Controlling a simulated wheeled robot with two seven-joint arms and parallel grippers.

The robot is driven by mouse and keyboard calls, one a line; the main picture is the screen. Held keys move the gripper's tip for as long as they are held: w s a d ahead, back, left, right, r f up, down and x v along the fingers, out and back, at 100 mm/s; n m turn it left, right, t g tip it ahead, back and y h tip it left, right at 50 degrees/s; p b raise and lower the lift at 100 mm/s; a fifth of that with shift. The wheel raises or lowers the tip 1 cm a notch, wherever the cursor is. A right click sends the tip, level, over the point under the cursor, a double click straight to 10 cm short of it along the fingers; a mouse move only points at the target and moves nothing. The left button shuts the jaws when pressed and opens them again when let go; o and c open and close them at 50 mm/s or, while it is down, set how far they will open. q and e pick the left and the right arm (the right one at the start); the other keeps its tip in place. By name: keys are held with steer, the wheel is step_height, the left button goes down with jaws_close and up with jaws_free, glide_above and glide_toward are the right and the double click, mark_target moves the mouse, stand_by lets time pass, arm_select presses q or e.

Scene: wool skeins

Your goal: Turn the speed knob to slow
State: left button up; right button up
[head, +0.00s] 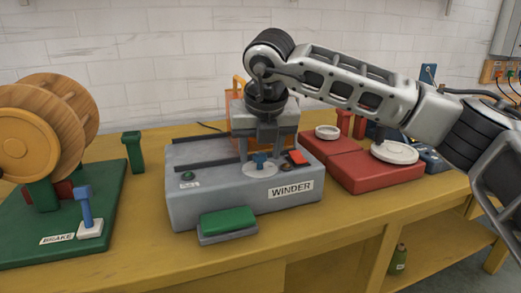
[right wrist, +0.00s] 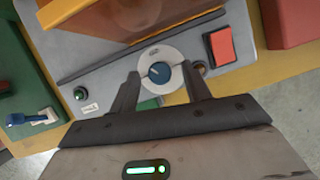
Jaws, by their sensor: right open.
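The speed knob (head: 261,160) is small and blue, on a round pale dial (head: 256,170) on top of the grey winder (head: 190,209). In the right wrist view the knob (right wrist: 160,73) sits at the middle of the dial (right wrist: 173,56); small marks show on the dial but are too small to read. My right gripper (head: 260,152) points down over the knob. Its two fingers are open, one to each side of the knob, apart from it. I cannot tell how far the fingertips are above the dial. My left gripper is out of view.
A red button (head: 298,157) and a dark round knob (head: 286,168) stand close right of the dial. A green pedal (head: 228,221) lies in front of the winder. A green brake stand (head: 20,222) is left, red blocks (head: 376,177) right.

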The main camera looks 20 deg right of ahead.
steer(key=c, duration=1)
